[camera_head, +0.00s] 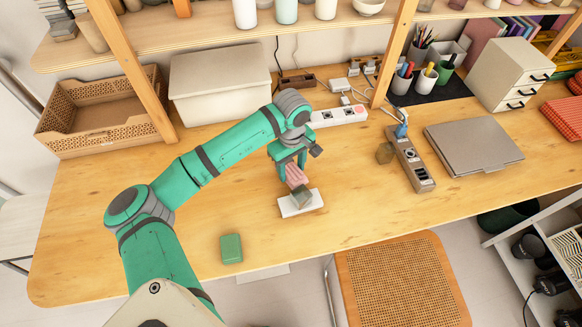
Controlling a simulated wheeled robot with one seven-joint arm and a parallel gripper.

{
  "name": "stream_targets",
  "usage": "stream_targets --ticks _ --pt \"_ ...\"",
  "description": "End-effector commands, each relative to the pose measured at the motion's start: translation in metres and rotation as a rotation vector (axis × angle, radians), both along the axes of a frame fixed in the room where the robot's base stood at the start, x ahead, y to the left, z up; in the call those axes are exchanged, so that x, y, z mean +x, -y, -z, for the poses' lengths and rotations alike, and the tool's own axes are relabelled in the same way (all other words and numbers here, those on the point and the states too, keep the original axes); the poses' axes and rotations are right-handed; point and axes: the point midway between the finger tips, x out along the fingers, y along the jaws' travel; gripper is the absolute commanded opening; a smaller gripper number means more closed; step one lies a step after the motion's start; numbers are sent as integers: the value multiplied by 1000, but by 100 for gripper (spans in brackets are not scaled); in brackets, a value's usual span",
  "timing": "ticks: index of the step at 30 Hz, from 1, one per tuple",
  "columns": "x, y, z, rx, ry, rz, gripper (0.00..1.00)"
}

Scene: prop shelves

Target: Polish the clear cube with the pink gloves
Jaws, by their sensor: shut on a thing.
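My gripper (292,168) points down over the middle of the table, shut on the pink gloves (296,177). The gloves show as a small folded pink bundle below the fingers. Just under them is the clear cube (303,198), a grey see-through block on a white flat block (289,210). The gloves overlap the cube's upper part in the picture, and I cannot tell whether they touch it. The fingertips are partly hidden by the gloves.
A green block (231,248) lies near the front edge. A lidded box (220,86) and woven basket (98,125) stand at back left. The front right tabletop is clear.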

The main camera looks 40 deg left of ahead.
Motion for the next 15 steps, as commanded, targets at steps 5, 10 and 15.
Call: stream_targets --ticks 5,10,15 --pt "-1 2 0 0 0 0 28" --pt "-1 3 0 0 0 0 28" --pt "-2 5 0 0 0 -1 28"
